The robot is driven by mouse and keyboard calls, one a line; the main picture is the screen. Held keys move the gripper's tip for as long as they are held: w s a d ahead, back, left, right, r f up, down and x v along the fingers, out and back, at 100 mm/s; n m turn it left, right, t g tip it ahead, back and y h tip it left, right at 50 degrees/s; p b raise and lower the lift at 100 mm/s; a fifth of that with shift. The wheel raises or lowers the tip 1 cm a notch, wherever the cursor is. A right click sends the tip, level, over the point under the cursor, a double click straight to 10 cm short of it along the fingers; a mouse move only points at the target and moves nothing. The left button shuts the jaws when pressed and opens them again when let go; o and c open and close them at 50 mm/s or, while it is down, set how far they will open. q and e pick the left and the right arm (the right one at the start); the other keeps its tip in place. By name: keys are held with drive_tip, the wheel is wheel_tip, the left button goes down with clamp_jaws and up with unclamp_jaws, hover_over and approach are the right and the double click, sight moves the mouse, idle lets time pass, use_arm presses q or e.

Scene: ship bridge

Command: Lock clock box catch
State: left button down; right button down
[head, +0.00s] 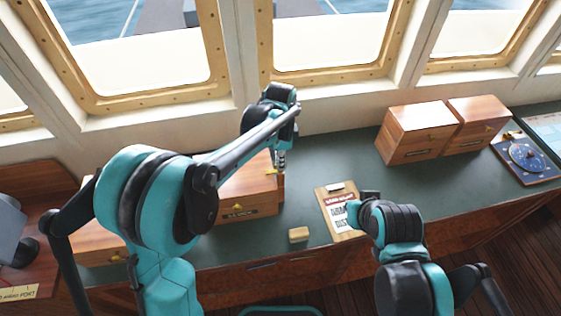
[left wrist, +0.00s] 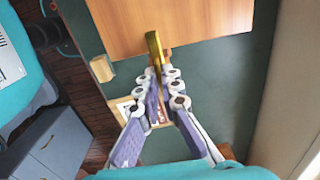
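The clock box is probably the wooden box with a dark label (head: 240,212) at the middle left of the counter, partly behind my left arm. Its smooth wooden top (left wrist: 185,22) fills the upper part of the left wrist view. A brass catch (left wrist: 154,48) stands out at its edge. My left gripper (head: 282,160) is at the box's right side. In the left wrist view its fingertips (left wrist: 160,78) are close together, one on each side of the catch; contact is unclear. My right gripper (head: 370,196) is near the clipboard, its fingers hardly visible.
A clipboard (head: 337,212) and a small wooden block (head: 299,235) lie on the green counter (head: 335,160). Two wooden boxes (head: 415,135) (head: 478,122) and a blue dial plate (head: 527,155) are at the right. Windows line the back.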

use_arm(q)
drive_tip(key=shift+r, duration=0.1)
drive_tip(key=c, duration=1.7)
unclamp_jaws()
wheel_tip(320, 180, up, 12)
drive_tip(key=shift+f, duration=0.1)
drive_tip(key=s+a+f+n+t+b, duration=0.2)
drive_tip(key=s+a+f+n+b, duration=0.2)
drive_tip(key=s+a+f+n, duration=0.1)
drive_tip(key=s+a+f+n+t+b, duration=0.2)
drive_tip(key=s+a+f+n+b, duration=0.3)
drive_tip(key=s+a+f, duration=0.2)
drive_tip(key=s+a+f+n+t+b, duration=0.3)
drive_tip(key=s+a+f+n+b, duration=0.2)
drive_tip(key=s+a+f+n, duration=0.1)
drive_tip(key=shift+s+f, duration=0.55)
drive_tip(key=shift+f, duration=0.1)
